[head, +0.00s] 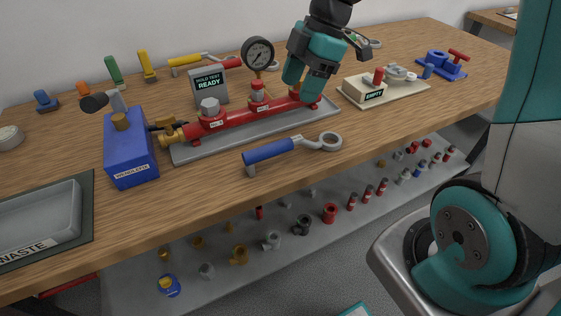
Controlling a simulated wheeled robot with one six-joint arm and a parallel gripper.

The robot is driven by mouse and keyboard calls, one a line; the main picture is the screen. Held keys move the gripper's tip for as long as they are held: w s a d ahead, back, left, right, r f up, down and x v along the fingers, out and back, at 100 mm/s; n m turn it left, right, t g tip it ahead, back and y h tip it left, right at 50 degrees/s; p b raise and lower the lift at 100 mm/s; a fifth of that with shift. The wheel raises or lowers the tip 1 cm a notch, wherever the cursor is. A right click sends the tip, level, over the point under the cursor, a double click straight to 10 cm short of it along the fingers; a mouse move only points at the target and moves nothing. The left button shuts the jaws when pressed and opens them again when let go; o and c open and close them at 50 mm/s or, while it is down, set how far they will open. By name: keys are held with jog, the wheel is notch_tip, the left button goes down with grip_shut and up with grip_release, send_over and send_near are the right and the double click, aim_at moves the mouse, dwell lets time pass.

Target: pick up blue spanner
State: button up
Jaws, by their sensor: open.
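The blue spanner (268,151) lies on the wooden bench near its front edge, in front of the red pipe manifold. Its blue handle points left and its grey ring end is at the right. My gripper (358,43) is above the bench, behind and to the right of the spanner, apart from it. It is open, and I see nothing held in it. My teal wrist partly hides the gripper and the bench behind it.
The red manifold (238,117) with a pressure gauge stands on a grey plate behind the spanner. A blue box (130,158) is to the left, with a waste tray (42,217) beyond. A beige board (400,90) marked EMPTY is at right. Bench around the spanner's front is clear.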

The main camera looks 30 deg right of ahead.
aim_at(274, 144)
jog(key=p+x, duration=0.1)
jog(key=x, duration=1.6)
jog(key=shift+a, duration=0.15)
grip_shut()
